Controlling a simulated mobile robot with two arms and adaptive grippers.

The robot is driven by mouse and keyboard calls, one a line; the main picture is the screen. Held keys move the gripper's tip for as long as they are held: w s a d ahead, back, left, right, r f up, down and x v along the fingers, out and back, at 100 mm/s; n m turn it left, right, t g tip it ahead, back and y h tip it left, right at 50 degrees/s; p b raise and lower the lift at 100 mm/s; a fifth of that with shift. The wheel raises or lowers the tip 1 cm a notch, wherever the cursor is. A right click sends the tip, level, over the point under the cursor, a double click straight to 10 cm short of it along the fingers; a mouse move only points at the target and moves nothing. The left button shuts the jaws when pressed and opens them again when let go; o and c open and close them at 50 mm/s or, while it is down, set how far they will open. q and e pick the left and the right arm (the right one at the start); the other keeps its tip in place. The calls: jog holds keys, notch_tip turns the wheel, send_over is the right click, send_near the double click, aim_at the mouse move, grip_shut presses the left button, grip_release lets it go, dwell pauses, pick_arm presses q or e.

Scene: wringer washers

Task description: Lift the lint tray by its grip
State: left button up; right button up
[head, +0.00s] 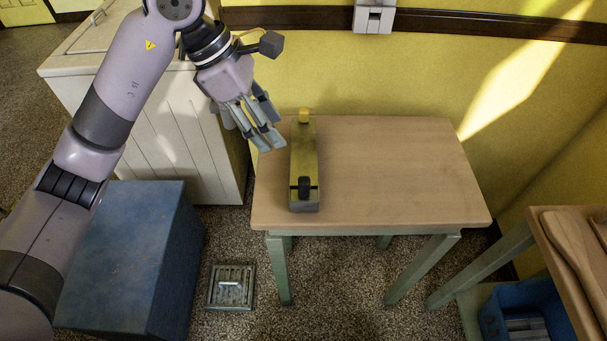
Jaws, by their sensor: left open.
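The long, narrow olive-grey box (304,155) on the small wooden table appears to be the lint tray. It lies near the table's left end, pointing away from me. I cannot tell which of the two is the named grip. My left gripper (265,136) is open and empty, just left of the tray's far half, with its fingers pointing down. It appears apart from the tray. My right gripper is not in view.
The wooden table (400,170) is clear right of the tray. A white panelled cabinet (165,140) and a blue box (135,250) stand left. A metal grate with a handle (231,287) lies on the floor. Another table with wooden pieces (575,240) and a blue bin (520,305) are at right.

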aim_at(303, 179)
pick_arm(q)
jog(key=shift+y, duration=0.3)
jog(key=p+x, duration=0.1)
jog(key=x, duration=0.5)
jog(key=p+x, duration=0.2)
jog(key=x, duration=0.4)
jog(key=shift+w+a, duration=0.2)
jog(key=shift+a, duration=0.05)
jog(key=p+x, duration=0.2)
jog(key=x, duration=0.3)
jog(key=shift+s+r, duration=0.1)
jog(key=shift+s, duration=0.05)
jog(key=shift+f, duration=0.2)
jog(key=shift+c, duration=0.5)
grip_shut()
jog(key=shift+r, duration=0.1)
